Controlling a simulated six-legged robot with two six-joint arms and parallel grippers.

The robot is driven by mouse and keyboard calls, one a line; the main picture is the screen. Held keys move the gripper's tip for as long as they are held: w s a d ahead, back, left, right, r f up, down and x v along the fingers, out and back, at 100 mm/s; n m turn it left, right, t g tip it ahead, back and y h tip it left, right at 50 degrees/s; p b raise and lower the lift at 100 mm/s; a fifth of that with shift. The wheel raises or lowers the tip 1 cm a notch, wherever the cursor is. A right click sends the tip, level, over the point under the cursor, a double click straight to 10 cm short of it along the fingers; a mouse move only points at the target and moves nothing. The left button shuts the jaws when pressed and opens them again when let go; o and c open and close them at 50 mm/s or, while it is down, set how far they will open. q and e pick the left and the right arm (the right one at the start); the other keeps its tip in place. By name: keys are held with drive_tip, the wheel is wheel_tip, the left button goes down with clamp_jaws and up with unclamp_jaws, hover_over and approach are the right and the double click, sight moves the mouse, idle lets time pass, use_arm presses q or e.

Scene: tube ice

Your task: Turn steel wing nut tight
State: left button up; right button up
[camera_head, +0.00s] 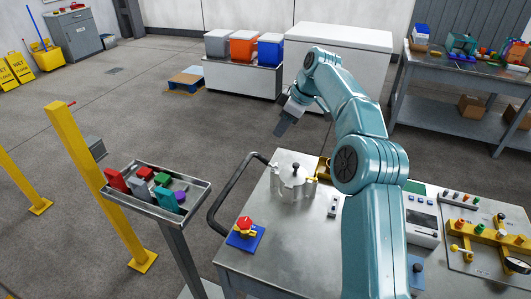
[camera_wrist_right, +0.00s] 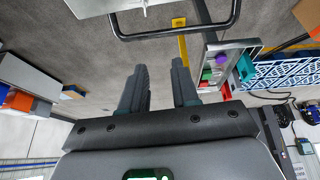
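A silvery steel part with side lobes and a dark stud on top (camera_head: 293,182) stands on the metal cart top (camera_head: 285,245); it looks like the wing nut, but its details are too small to be sure. My right gripper (camera_head: 281,130) is in the air beyond the cart's far edge, above the floor and apart from the steel part. In the right wrist view the two dark fingers (camera_wrist_right: 161,66) stand apart with nothing between them. That view shows only a strip of the cart top (camera_wrist_right: 92,6) at its upper edge. My left gripper is not in view.
A black handle rail (camera_head: 222,196) runs along the cart's left side. A red knob on a blue plate (camera_head: 246,232) sits at the front left. A tray of coloured blocks (camera_head: 200,190) stands left of the cart. Panels with knobs (camera_head: 485,245) lie right of my arm.

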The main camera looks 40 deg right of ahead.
drive_tip(key=s+d+f, duration=0.1)
drive_tip(key=s+d, duration=0.1)
drive_tip(key=d, duration=0.1)
drive_tip(key=m+p, duration=0.1)
drive_tip(key=p, duration=0.2)
approach(274, 165)
drive_tip(key=shift+g, duration=0.3)
drive_tip(key=x, duration=0.8)
drive_tip(key=shift+w+r, duration=0.1)
drive_tip(key=shift+w, duration=0.3)
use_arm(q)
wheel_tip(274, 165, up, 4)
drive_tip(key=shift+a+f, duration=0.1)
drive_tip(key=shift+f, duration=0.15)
use_arm(e)
clamp_jaws()
